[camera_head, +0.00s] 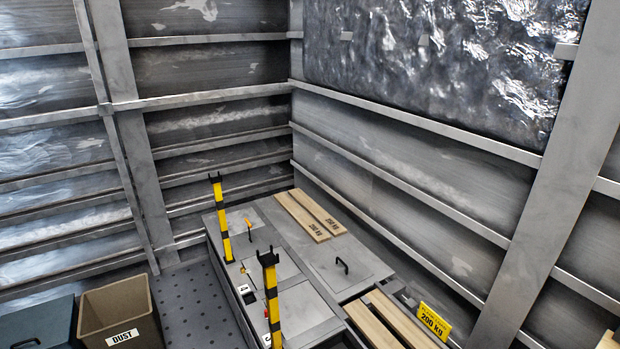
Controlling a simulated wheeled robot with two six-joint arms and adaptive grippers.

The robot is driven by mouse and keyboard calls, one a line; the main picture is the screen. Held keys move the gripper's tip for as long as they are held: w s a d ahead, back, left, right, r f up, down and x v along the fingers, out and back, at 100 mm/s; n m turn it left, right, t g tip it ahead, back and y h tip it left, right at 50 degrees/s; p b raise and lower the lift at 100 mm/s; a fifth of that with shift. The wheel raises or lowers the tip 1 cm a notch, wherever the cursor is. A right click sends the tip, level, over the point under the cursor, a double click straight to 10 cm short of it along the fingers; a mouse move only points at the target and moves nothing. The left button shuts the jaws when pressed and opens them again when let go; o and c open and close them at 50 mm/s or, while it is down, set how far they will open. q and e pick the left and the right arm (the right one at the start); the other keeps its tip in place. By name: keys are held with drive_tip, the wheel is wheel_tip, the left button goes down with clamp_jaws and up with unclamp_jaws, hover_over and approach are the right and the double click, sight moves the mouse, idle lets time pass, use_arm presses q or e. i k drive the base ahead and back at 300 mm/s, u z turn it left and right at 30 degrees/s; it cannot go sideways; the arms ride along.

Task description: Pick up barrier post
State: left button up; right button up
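Two yellow and black barrier posts stand upright on a low grey platform. The farther barrier post (221,220) is at the platform's left edge and has a black forked top. The nearer barrier post (272,302) stands closer to me, also with a black forked top; its lower end runs out of the bottom of the picture. Neither of my grippers shows in the head view, so their distance to the posts cannot be seen.
The grey platform (325,258) has hatches with handles. Wooden planks (310,214) lie on it, with more planks (385,320) nearer. A yellow "200 kg" sign (433,322) is at right. A brown "DUST" bin (118,312) and a dark box (40,325) stand left. Ribbed metal walls enclose the corner.

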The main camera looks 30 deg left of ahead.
sight(216, 181)
drive_tip(key=u, duration=1.55)
drive_tip(key=k, duration=0.5)
drive_tip(key=u, duration=1.1)
drive_tip(key=i, duration=2.7)
drive_tip(key=z, duration=2.75)
